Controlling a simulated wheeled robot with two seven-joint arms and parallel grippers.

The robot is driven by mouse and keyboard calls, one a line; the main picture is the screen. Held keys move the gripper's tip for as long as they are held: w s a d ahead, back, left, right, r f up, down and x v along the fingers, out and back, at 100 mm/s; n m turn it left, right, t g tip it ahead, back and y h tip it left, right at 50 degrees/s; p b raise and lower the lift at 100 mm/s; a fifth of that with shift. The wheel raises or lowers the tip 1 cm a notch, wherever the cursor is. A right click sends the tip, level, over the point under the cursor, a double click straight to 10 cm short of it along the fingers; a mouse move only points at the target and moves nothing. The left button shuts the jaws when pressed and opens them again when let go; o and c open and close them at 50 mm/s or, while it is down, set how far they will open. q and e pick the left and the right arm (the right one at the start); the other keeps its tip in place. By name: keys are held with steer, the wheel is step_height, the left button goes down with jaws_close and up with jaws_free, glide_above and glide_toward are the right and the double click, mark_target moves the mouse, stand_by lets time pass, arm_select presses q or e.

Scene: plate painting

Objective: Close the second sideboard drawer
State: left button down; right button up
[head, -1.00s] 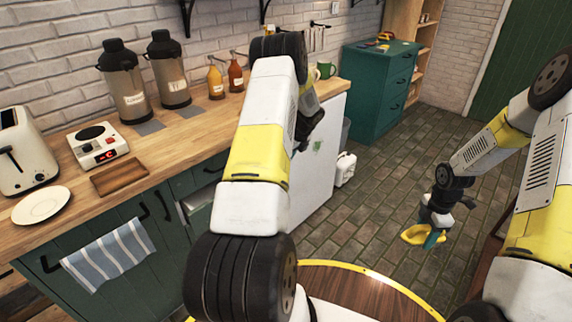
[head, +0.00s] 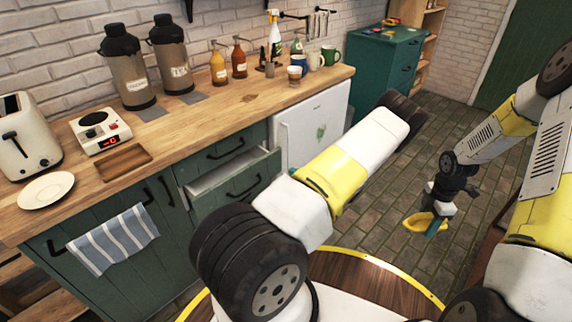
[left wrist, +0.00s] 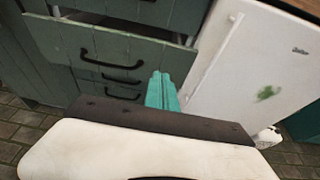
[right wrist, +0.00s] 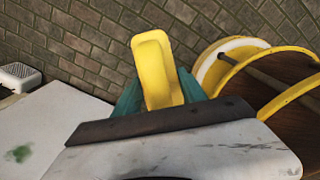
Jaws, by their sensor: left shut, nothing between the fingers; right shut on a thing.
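The second sideboard drawer (head: 258,184) stands pulled out below the shut top drawer (head: 226,149). In the left wrist view its green front (left wrist: 105,43) and dark handle show. My left gripper (left wrist: 163,88) is shut and empty, its teal fingers by the right part of that front; I cannot tell if they touch it. In the head view my left arm hides this gripper. My right gripper (right wrist: 157,95) is shut on a yellow object (right wrist: 152,62), away from the sideboard over the floor; the object also shows in the head view (head: 416,223).
A white fridge (head: 311,122) stands right of the drawers. The wooden counter (head: 200,130) holds a toaster, flasks, bottles and mugs. A striped towel (head: 112,241) hangs left of the drawers. A teal cabinet (head: 385,70) stands further back; brick floor is open in front.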

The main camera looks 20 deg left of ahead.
arm_select(q)
glide_toward(267, 161)
steer(key=x, duration=0.5)
steer(key=shift+s+a+f, duration=0.1)
steer(key=shift+s+f, duration=0.05)
steer(key=shift+w+a, duration=0.25)
steer(key=shift+a, duration=0.35)
steer(key=w+a, duration=0.1)
steer(key=a, duration=0.1)
steer(key=w+a, duration=0.1)
steer(key=a, duration=0.2)
steer(key=w+a, duration=0.1)
steer(key=a, duration=0.2)
steer(key=shift+a, duration=0.15)
steer(key=shift+w+a, duration=0.15)
steer(key=shift+a, duration=0.2)
steer(key=shift+a+r, duration=0.1)
steer(key=shift+r, duration=0.1)
